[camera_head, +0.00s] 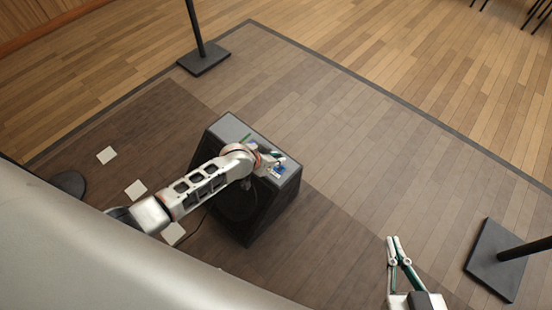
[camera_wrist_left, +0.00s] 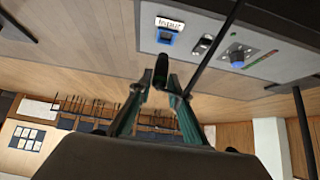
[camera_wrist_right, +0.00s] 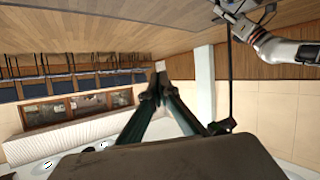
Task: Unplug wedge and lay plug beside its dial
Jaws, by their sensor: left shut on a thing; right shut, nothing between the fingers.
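The wedge is a dark box (camera_head: 262,213) on the stage floor, partly behind my left arm in the head view. The left wrist view shows its grey panel (camera_wrist_left: 290,42), with an "Input" label above a blue socket (camera_wrist_left: 165,38), a small switch (camera_wrist_left: 203,45) and a round dial (camera_wrist_left: 238,54) to the right. My left gripper (camera_wrist_left: 158,84) is shut on a black plug (camera_wrist_left: 160,68), just below the socket in that view; the plug looks apart from it. My right gripper (camera_head: 393,240) is shut and empty, well right of the wedge; it also shows in the right wrist view (camera_wrist_right: 156,88).
Stands with black square bases rise at the back (camera_head: 203,58) and far right (camera_head: 497,258). White squares (camera_head: 136,190) lie on the floor left of the wedge. A thin dark line crosses the panel in the left wrist view. Floor between wedge and right gripper is clear.

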